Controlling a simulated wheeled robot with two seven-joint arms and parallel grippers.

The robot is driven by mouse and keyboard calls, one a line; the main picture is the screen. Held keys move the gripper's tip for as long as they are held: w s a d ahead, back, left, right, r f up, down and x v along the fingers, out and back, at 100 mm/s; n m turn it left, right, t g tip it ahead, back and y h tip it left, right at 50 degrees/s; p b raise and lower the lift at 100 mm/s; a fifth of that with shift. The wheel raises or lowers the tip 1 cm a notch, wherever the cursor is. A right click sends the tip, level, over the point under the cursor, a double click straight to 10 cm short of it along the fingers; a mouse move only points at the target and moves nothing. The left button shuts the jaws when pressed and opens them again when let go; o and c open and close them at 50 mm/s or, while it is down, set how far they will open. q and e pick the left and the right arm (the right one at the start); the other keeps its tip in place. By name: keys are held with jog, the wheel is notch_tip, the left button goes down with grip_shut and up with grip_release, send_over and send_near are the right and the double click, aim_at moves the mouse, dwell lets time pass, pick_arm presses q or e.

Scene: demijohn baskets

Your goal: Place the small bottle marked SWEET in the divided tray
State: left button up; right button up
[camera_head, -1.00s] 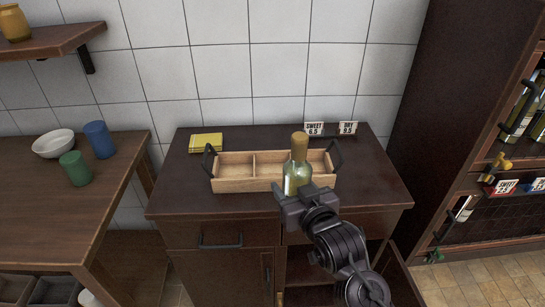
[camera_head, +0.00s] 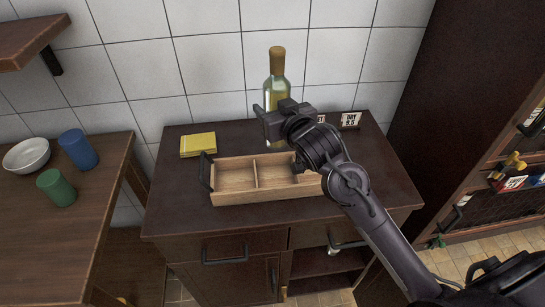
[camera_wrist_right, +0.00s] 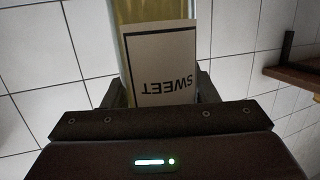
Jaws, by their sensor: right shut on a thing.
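The bottle (camera_head: 277,75) is pale yellow-green with a gold-brown top. In the right wrist view its white label (camera_wrist_right: 162,62) reads SWEET, seen upside down. My right gripper (camera_head: 277,116) is shut on the bottle and holds it roughly upright, toward the back of the cabinet top, beyond the tray. The divided tray (camera_head: 262,198) is light wood with dark handles and a divider. Its left compartment and the visible part of its right one are empty. My right arm hides the tray's right end. My left gripper is in no view.
A yellow pad (camera_head: 198,144) lies left of the tray. A DRY price card (camera_head: 350,119) stands at the back right, beside a partly hidden one. A side table (camera_head: 75,205) holds a white bowl, a blue cup and a green cup. A dark rack stands right.

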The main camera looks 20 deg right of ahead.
notch_tip(320, 180, down, 15)
jog(key=shift+w+r+p, duration=0.1)
jog(key=shift+p, duration=0.75)
jog(key=o, duration=1)
jog(key=shift+f, duration=0.25)
jog(key=o, duration=0.5)
jog(key=shift+r, duration=0.15)
jog(key=b+v, duration=0.2)
jog(key=v, duration=1)
